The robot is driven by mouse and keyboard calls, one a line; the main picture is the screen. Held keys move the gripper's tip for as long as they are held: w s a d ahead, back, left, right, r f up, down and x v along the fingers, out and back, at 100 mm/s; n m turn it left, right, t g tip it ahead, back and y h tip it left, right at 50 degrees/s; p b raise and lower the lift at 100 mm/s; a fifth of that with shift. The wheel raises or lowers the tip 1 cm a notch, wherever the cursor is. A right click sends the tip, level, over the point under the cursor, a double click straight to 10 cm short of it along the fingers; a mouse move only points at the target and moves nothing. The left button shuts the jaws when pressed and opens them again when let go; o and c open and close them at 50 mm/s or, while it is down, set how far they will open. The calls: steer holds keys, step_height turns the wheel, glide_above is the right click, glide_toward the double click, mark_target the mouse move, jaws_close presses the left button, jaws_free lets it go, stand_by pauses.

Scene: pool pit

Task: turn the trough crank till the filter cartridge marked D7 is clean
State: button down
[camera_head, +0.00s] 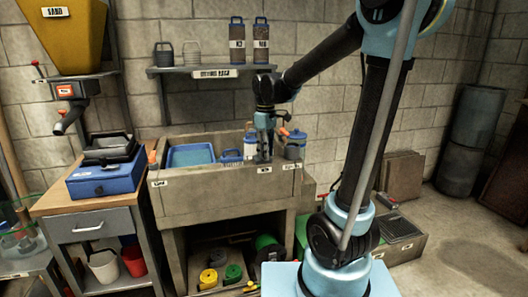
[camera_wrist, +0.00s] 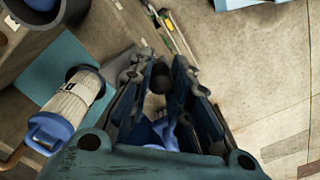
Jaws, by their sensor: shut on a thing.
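My gripper (camera_head: 264,140) points down at the right part of the grey trough (camera_head: 215,192), near its front rim. In the wrist view its fingers (camera_wrist: 160,80) are closed around a dark round knob (camera_wrist: 156,79), mostly hidden; I cannot tell for sure that it is the crank's. A blue piece (camera_wrist: 165,130) shows between the fingers nearer the palm. A pleated off-white filter cartridge with a blue handled cap (camera_wrist: 70,105) is left of the fingers, apart from them. It looks partly greyish; no D7 mark is readable on it.
A blue tray (camera_head: 191,156) and a blue brush (camera_head: 231,156) are at the trough's left. A blue can (camera_head: 295,147) stands right of my gripper. Canisters (camera_head: 237,40) stand on the wall shelf (camera_head: 215,69). A workbench (camera_head: 90,196) is at the left. Open floor lies at the right.

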steer(key=shift+w, duration=0.1)
stand_by(0.3)
steer(key=c, duration=1.4)
jaws_free()
steer(key=shift+c, duration=0.2)
step_height(320, 180, up, 12)
